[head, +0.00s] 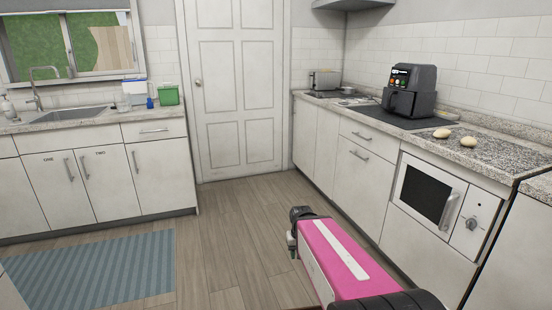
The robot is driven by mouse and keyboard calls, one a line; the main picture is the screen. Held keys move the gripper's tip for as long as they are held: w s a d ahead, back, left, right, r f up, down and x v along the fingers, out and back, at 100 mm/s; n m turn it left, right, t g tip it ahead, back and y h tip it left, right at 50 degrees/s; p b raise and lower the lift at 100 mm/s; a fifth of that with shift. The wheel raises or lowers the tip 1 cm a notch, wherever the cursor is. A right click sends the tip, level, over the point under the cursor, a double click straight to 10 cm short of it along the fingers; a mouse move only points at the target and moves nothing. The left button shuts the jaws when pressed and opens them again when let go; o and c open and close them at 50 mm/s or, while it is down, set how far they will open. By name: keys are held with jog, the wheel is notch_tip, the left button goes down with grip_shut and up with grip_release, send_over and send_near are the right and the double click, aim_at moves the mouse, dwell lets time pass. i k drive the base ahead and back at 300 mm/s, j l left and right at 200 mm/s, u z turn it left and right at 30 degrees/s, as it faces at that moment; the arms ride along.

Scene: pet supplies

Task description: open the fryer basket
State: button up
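The black air fryer (418,82) stands on the right counter in the head view, with a lit panel on its upper front. Its basket (399,103) is the lower front part, with a handle facing left toward the room; it looks pushed in. My pink arm reaches up from the bottom of the picture over the floor. The small dark end of my gripper (292,242) shows at the arm's far end, low and well apart from the fryer. Its fingers are too small and partly hidden to tell open from shut.
Two pale round items (455,137) lie on the counter right of the fryer. A toaster (325,80) stands farther back. A built-in oven (430,200) is below the counter. The wooden floor (232,225) is clear up to the door; a blue mat (95,270) lies left.

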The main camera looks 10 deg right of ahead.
aim_at(402, 102)
jog(key=i+z, duration=0.1)
jog(key=i, duration=0.75)
jog(key=i+j+z, duration=0.1)
jog(key=i, duration=0.75)
jog(key=j, duration=0.1)
